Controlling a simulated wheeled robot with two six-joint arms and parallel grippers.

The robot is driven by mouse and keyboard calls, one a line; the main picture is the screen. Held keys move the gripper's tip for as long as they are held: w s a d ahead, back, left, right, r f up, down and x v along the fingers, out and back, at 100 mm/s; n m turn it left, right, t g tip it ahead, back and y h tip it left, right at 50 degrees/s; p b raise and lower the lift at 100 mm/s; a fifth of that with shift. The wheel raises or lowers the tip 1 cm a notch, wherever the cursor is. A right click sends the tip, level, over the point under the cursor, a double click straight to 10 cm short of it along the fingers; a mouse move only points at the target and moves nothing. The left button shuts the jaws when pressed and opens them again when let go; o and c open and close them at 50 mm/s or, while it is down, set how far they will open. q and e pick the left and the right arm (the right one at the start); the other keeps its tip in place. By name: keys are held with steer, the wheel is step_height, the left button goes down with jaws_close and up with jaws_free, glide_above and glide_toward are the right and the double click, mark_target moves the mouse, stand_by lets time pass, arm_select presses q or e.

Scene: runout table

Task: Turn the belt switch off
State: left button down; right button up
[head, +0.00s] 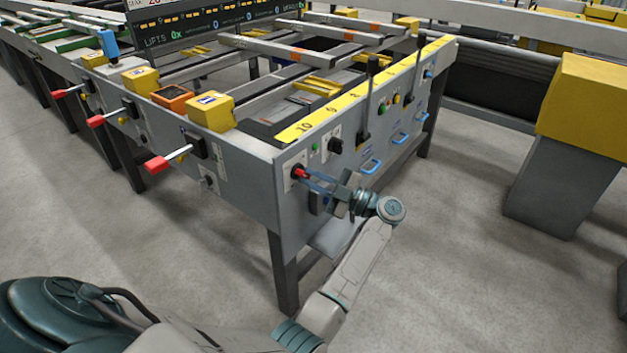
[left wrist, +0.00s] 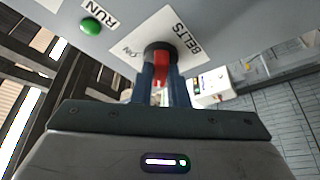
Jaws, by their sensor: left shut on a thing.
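The belt switch (head: 300,173) is a red handle on a black round base, on a white plate at the near corner of the grey table's end panel. In the left wrist view, the red handle (left wrist: 160,67) lies between the two blue fingers, by a plate lettered BELTS and ON. My left gripper (head: 309,178) is shut on this handle. The fingers and the plate's edge hide any other lettering, so I cannot tell which position the handle is at. My right gripper is not in view.
A green RUN light (left wrist: 91,26) sits beside the switch plate. A black knob (head: 335,146), tall black levers (head: 368,95) and blue handles (head: 371,165) share the panel. Red-tipped levers (head: 157,164) stick out on the left side. A yellow-topped grey post (head: 560,185) stands right; the floor between is clear.

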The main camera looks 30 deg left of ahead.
arm_select(q)
steer(key=c, duration=1.4)
jaws_free()
steer(key=shift+c, duration=0.2)
